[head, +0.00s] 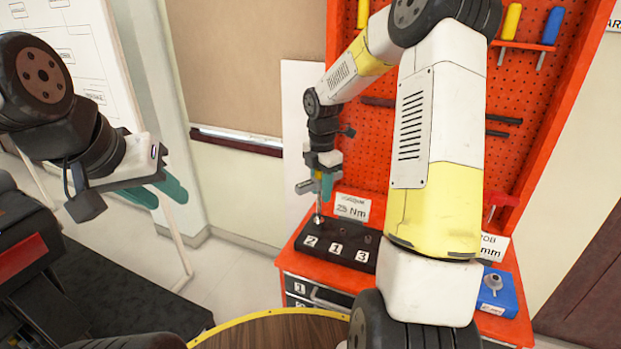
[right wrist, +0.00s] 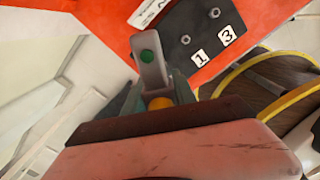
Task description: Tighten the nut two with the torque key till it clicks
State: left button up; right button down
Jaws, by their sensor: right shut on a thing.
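The torque key (head: 318,208) is upright, its lower end at the position labelled 2 on the black block (head: 335,256). Nut two itself is hidden under the key. My right gripper (head: 324,178) is shut on the key near its grey top. The key's grey top with a green dot (right wrist: 150,62) fills the middle of the right wrist view. The block (right wrist: 205,35) also shows there with labels 1 and 3 and their nuts, while label 2 is covered. My left gripper (head: 158,192) is empty, its teal fingers apart, well away at the left.
A 25 Nm sign (head: 352,207) stands behind the block on the red bench (head: 300,262). A blue box (head: 497,296) is at the bench's right. A red pegboard (head: 400,140) with tools rises behind. A round wooden top (head: 280,333) is in front.

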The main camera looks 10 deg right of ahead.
jog(key=m, duration=0.7)
jog(key=shift+s, duration=0.15)
jog(key=m, duration=0.3)
jog(key=shift+m, duration=0.3)
jog(key=m, duration=0.4)
jog(key=shift+s+a, duration=0.1)
jog(key=shift+s, duration=0.05)
jog(key=shift+n, duration=0.4)
jog(key=shift+r, duration=0.2)
